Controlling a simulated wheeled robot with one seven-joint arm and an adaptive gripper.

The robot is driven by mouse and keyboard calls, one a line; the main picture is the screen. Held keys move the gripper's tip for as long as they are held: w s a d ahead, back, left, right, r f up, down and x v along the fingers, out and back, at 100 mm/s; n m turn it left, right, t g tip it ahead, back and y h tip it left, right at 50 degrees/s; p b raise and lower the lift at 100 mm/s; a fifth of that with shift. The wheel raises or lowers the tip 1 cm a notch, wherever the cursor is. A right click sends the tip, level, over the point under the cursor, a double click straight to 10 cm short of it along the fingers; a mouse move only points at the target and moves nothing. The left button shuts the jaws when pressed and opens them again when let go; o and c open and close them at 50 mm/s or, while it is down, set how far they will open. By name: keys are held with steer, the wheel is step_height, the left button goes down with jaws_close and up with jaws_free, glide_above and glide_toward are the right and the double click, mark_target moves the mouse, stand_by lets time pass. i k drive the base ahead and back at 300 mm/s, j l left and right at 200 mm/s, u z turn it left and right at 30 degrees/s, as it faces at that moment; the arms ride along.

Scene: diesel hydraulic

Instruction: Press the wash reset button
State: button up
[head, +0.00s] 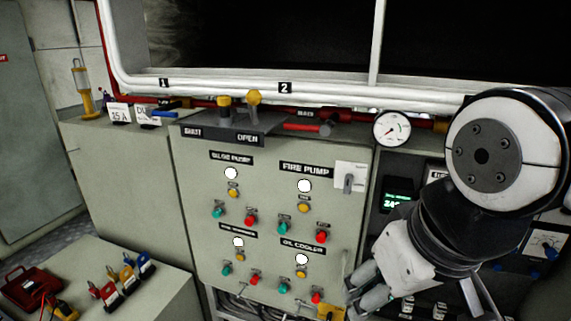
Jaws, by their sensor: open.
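A grey control panel (270,180) stands in the middle of the head view. It carries groups of green, red and yellow buttons under white lamps, with labels that look like a pump name at upper left, "FIRE PUMP" at upper right and "OIL COOLER" at lower right. The lower left label is too small to read. I cannot make out a wash reset label on any button. My gripper (352,291) is at the lower right, in front of the panel's lower right edge. It is open, and its fingers are partly cut by the view and shadowed. My arm hides part of the right-hand panel.
White pipes (290,90) and a red pipe with valve handles run above the panel. A round gauge (392,128) is at right, above a green display (397,200). A bench (150,290) with padlocks (120,275) and a red case (30,288) stands at lower left.

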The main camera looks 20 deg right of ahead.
mark_target(497, 266)
steer(key=z, duration=1.45)
steer(key=i+j+z, duration=0.2)
steer(key=j, duration=0.3)
